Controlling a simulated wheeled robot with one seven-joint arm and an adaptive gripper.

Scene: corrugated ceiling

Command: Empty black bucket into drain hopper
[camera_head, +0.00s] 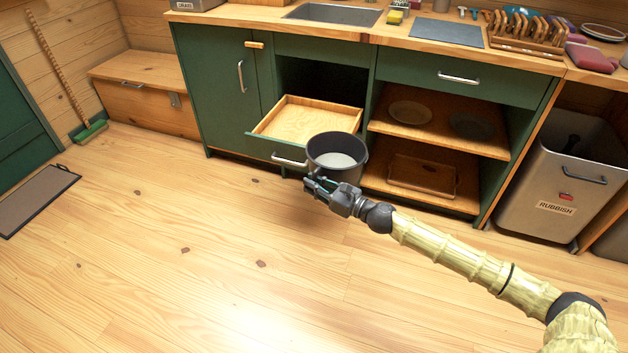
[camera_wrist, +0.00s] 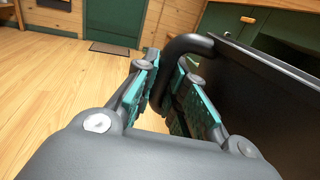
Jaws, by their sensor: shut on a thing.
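The black bucket (camera_head: 322,171) is held upright in front of the green cabinet, near the open drawer. A pale grey-white surface shows inside it; I cannot tell if this is liquid or the bottom. My gripper (camera_head: 316,184) is shut on the bucket's handle, on its near side. In the wrist view, the teal-padded fingers (camera_wrist: 168,85) close around the curved black handle (camera_wrist: 187,46), and the bucket's dark wall (camera_wrist: 275,95) fills the right. A grey container (camera_head: 205,4) with a label seeming to read "DRAINS" stands at the counter's left end, cut off by the top edge.
An open wooden drawer (camera_head: 300,122) juts out just left of the bucket. The counter (camera_head: 270,19) holds a sink (camera_head: 333,14), a dark board (camera_head: 446,31) and a rack (camera_head: 520,40). A rubbish bin (camera_head: 560,170) stands at right.

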